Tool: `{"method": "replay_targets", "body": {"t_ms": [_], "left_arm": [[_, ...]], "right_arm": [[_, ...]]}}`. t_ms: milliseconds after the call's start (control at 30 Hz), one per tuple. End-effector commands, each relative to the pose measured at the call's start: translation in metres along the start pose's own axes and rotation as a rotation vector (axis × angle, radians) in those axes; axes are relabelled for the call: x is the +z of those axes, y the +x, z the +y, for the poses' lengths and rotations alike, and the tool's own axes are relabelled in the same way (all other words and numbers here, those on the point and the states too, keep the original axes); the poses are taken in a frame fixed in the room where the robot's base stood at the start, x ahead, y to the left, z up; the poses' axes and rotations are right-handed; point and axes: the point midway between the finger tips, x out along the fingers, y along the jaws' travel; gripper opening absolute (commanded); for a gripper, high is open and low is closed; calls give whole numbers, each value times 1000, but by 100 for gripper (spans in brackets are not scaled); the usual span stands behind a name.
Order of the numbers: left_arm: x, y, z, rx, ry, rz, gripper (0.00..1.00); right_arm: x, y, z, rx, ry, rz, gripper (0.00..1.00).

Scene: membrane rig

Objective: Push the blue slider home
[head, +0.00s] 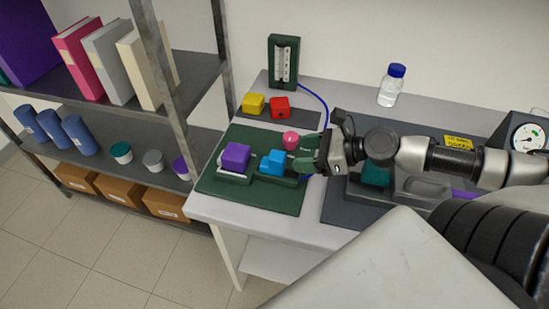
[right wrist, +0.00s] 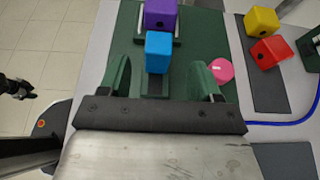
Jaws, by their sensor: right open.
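The blue slider (head: 272,162) is a block on a low dark green rail on a green mat (head: 240,140). In the right wrist view the blue slider (right wrist: 158,52) stands straight ahead of my right palm, close to the purple block (right wrist: 160,14). My right gripper (head: 301,156) reaches in from the right, just beside the slider. Its green fingers are spread, and in the right wrist view my right gripper (right wrist: 160,68) has visible gaps to the slider on both sides. Contact cannot be told.
A pink ball (head: 290,140) is close beside one right finger. Yellow (head: 253,103) and red (head: 279,107) blocks sit on a grey plate behind. A green gauge stand (head: 284,60) with a blue cable and a capped bottle (head: 391,86) stand farther back. A shelf post (head: 165,75) rises left.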

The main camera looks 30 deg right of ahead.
Motion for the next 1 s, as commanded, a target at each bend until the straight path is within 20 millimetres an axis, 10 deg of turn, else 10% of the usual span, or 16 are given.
{"method": "replay_targets", "body": {"t_ms": [167,1000], "left_arm": [[1,24,0,0,1,1,43],[0,2,-2,-3,1,-1,43]], "right_arm": [[-4,24,0,1,-8,0,64],[2,68,-1,-3,2,-5,64]]}}
